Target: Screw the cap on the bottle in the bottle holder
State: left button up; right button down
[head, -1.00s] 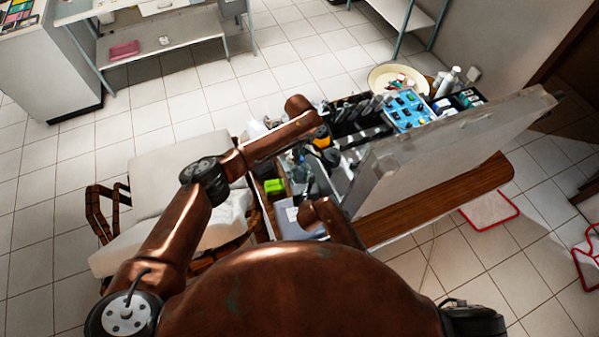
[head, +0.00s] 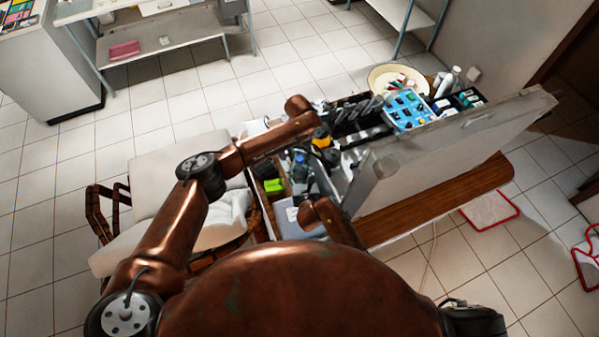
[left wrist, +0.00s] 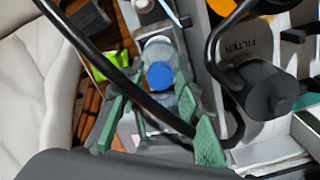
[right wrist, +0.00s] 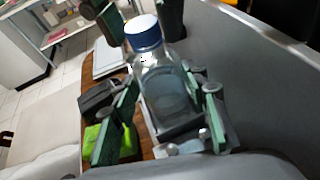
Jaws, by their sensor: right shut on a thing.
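A clear bottle (right wrist: 165,85) stands upright in the grey bottle holder (right wrist: 185,130) in the right wrist view. A blue cap (right wrist: 143,32) sits on its top; how tightly it is seated I cannot tell. The cap also shows in the left wrist view (left wrist: 160,75) and in the head view (head: 300,157). My right gripper (right wrist: 168,95) is shut on the bottle's body from both sides. My left gripper (left wrist: 160,112) is open, apart from the cap, with the cap showing beyond its fingers. Its fingers also show beside the cap in the right wrist view (right wrist: 138,18).
A bright green item (head: 274,185) lies in the case beside the holder. The grey case lid (head: 450,150) stands on the right. A blue tray (head: 407,110) is further back.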

pick_arm(q)
jog(key=shift+o, duration=1)
pick_arm(e)
jog(key=shift+s+f, duration=0.1)
jog(key=shift+f, duration=0.1)
pick_arm(q)
jog(key=shift+r, duration=0.1)
notch_tip(320, 180, up, 12)
pick_arm(e)
jog(key=c, duration=1.5)
grip_release()
jog(key=o, duration=0.4)
jog(key=shift+r, duration=0.15)
